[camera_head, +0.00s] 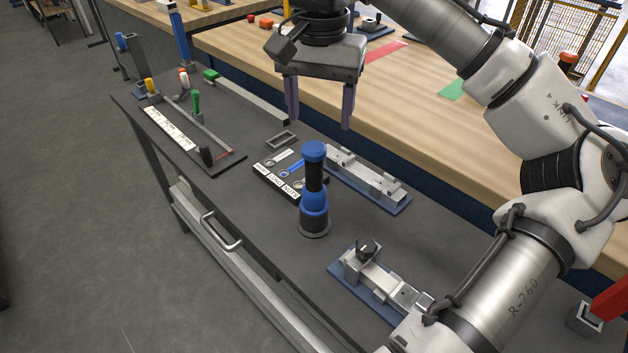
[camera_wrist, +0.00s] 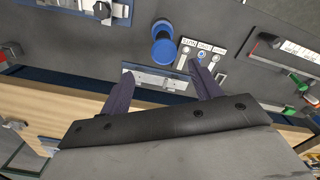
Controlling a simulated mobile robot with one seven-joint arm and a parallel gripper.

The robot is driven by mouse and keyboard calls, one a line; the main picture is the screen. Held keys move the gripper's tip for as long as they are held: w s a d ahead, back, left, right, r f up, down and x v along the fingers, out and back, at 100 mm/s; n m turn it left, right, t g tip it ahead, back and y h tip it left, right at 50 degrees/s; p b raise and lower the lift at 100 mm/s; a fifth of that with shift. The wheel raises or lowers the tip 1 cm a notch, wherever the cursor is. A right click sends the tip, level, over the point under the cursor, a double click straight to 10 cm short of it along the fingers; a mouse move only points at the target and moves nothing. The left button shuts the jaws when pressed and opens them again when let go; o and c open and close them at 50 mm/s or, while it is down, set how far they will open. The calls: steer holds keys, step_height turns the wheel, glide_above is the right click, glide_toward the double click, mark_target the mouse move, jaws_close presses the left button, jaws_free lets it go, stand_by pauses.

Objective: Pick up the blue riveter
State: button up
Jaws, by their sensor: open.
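The blue riveter (camera_head: 315,203), blue and black, stands upright on a round dark base on the grey bench. In the wrist view the riveter (camera_wrist: 162,50) is seen from above, just beyond the gap between my fingertips. My gripper (camera_head: 320,119) is open and empty, pointing down, above and behind the riveter in the head view. My two dark fingers also show in the wrist view (camera_wrist: 160,70), spread well apart. Nothing is between them, and they are clear of the riveter.
A silver fixture on a blue plate (camera_head: 370,181) lies right of the riveter; another fixture (camera_head: 379,283) is nearer. A labelled nuts holder (camera_head: 276,183) sits close left. A tool rack (camera_head: 190,138) is farther left. The wooden table (camera_head: 440,165) runs behind.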

mark_target(314, 160)
step_height(314, 160, down, 4)
steer(key=shift+f, duration=0.25)
steer(key=shift+a+f+p, duration=0.2)
steer(key=shift+f+p, duration=0.2)
steer(key=shift+f, duration=1.1)
steer(key=shift+a+f+p, duration=0.2)
steer(key=shift+f+p, duration=0.2)
steer(key=shift+f, duration=1.1)
steer(key=shift+c, duration=0.4)
steer(key=c, duration=1)
